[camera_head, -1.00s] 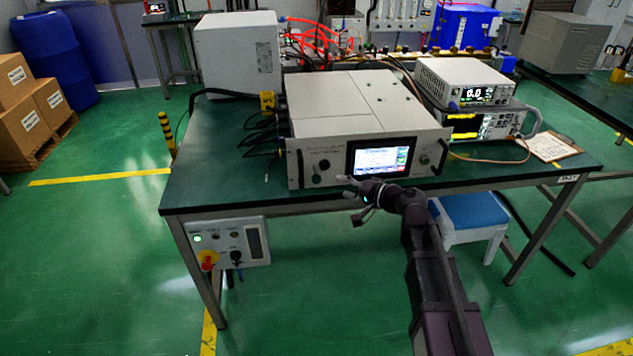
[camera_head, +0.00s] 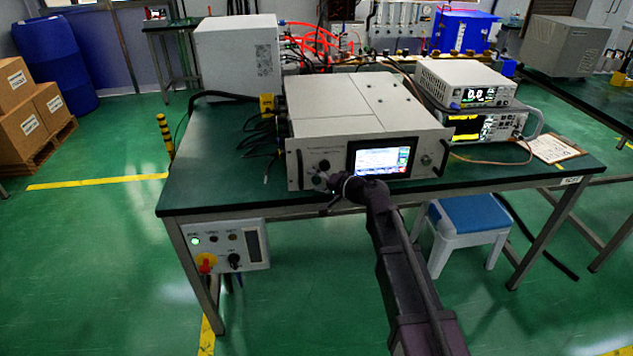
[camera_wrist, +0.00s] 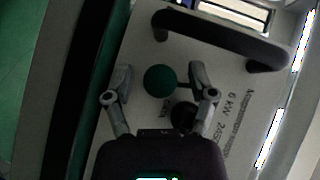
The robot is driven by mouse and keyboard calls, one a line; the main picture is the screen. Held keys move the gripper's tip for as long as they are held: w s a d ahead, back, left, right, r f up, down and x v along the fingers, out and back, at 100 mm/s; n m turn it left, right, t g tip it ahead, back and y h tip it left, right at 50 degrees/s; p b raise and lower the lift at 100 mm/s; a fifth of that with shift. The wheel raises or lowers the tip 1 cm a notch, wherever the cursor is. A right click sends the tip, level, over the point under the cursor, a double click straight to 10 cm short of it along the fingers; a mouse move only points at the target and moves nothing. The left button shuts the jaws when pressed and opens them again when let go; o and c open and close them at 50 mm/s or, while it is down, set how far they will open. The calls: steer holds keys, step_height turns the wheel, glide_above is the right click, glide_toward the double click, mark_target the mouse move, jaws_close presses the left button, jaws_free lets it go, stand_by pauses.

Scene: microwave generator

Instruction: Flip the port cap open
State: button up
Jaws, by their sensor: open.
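The generator (camera_head: 365,105) is a light grey box with a screen on its front panel. A round green cap, which I take for the port cap (camera_wrist: 160,81), is on that panel in the wrist view. My gripper (camera_wrist: 160,72) is open, with one finger to each side of the green cap; I cannot tell if either touches it. In the head view my gripper (camera_head: 325,184) is at the lower left of the front panel, left of and below the screen, and it hides most of the cap.
A dark knob (camera_wrist: 184,115) is close to the cap, partly behind my right finger. A dark panel handle (camera_wrist: 220,38) stands out beyond the cap. The generator stands on a green table (camera_head: 230,190). A blue stool (camera_head: 470,212) is below at the right.

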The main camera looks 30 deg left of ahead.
steer(key=shift+c, duration=0.2)
jaws_close()
steer(key=shift+s+a+f+m+y+b, duration=0.15)
steer(key=shift+m+y+b, duration=0.15)
steer(key=shift+b, duration=0.45)
steer(key=shift+y, duration=0.3)
steer(key=shift+r, duration=0.2)
steer(key=shift+o, duration=0.2)
jaws_free()
